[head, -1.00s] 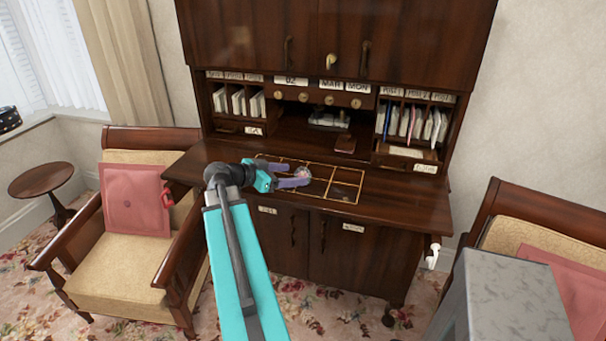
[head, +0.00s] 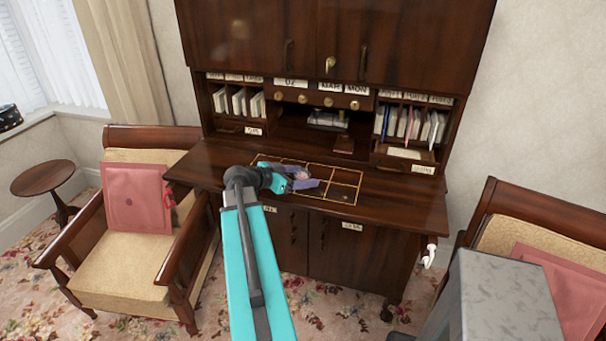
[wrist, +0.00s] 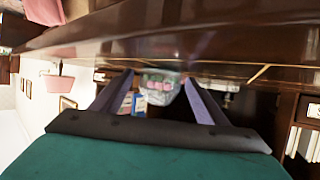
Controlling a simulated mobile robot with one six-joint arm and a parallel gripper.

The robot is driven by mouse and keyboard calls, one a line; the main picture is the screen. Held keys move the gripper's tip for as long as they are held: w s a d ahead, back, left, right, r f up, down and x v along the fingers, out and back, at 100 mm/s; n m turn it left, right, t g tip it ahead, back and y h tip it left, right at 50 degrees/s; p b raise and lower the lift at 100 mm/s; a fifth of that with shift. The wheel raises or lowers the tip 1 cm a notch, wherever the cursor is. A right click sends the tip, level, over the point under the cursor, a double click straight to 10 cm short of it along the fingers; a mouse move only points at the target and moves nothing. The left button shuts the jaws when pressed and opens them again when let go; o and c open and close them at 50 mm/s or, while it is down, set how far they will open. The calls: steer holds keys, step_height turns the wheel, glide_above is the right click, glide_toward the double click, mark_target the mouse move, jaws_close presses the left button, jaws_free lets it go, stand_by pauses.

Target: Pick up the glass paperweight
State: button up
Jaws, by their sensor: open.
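The glass paperweight (head: 301,175) is a small clear dome with pink inside, on the desk top within the gold-lined grid. In the wrist view the paperweight (wrist: 160,86) shows between the far ends of the fingers, with pink flower shapes inside. My gripper (head: 306,180) is open at the grid, its purple fingers on either side of the paperweight. In the wrist view my gripper (wrist: 160,84) has a finger to the left and right of the glass. I cannot tell whether either finger touches it.
The dark wooden desk (head: 400,205) has a gold-lined grid (head: 345,186), with bare sections to the right. Letter slots (head: 410,125) and a metal stand (head: 328,119) are behind. An armchair (head: 130,230) stands left, and another (head: 540,240) right.

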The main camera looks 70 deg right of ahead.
mark_target(305, 169)
stand_by(0.4)
steer(key=c, duration=1.3)
steer(key=shift+r, duration=0.15)
steer(key=shift+c, duration=0.2)
steer(key=shift+r+b, duration=1.05)
steer(key=shift+r, duration=0.35)
steer(key=shift+a+r, duration=0.15)
steer(key=shift+a, duration=0.2)
steer(key=a+b, duration=0.1)
steer(key=a, duration=0.1)
steer(key=a+b, duration=0.1)
steer(key=a, duration=0.2)
steer(key=w+a+b, duration=0.1)
steer(key=a, duration=0.1)
steer(key=shift+a+r+b, duration=0.25)
steer(key=shift+r+b, duration=0.05)
steer(key=shift+b, duration=0.05)
steer(key=shift+w+a+b, duration=0.1)
steer(key=shift+b, duration=0.6)
steer(key=shift+b, duration=0.35)
